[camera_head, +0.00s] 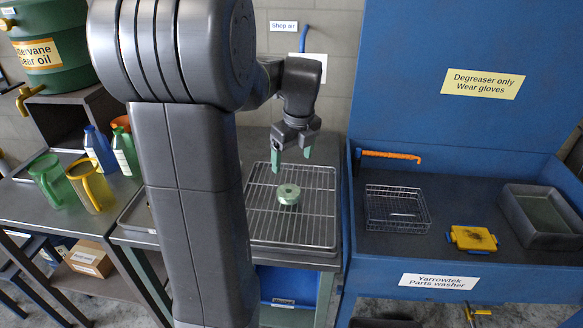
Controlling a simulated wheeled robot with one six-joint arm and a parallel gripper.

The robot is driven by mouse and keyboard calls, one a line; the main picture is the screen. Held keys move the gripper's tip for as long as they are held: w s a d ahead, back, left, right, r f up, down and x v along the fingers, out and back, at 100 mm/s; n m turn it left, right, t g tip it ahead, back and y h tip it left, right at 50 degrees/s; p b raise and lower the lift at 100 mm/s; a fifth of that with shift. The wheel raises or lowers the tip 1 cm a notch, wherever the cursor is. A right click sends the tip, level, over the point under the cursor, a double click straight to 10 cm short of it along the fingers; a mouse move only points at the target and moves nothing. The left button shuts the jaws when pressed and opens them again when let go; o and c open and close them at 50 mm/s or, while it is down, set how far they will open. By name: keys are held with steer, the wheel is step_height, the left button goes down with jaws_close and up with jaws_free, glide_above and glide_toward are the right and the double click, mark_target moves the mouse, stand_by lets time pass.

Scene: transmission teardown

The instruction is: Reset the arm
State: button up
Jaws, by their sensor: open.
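My gripper (291,157) hangs from my arm over the back part of a wire drain rack. Its two green fingers are apart with nothing between them. A pale green ring-shaped part (288,194) lies on the rack (311,228), below and in front of the fingers, apart from them. My large grey arm links cover the left edge of the rack and part of the bench.
A blue parts washer (350,220) stands at the right, holding a wire basket (376,220), a yellow item (473,238) and a grey tray (514,219). At the left, a bench holds a green jug (46,178), a yellow jug (91,187) and bottles (99,150).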

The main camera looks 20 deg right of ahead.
mark_target(288, 191)
steer(key=shift+r, duration=0.25)
steer(key=f, duration=0.4)
steer(key=w+f, duration=0.1)
steer(key=f, duration=0.7)
steer(key=shift+w+a, duration=0.2)
steer(key=shift+w, duration=0.15)
steer(key=shift+r, duration=1.6)
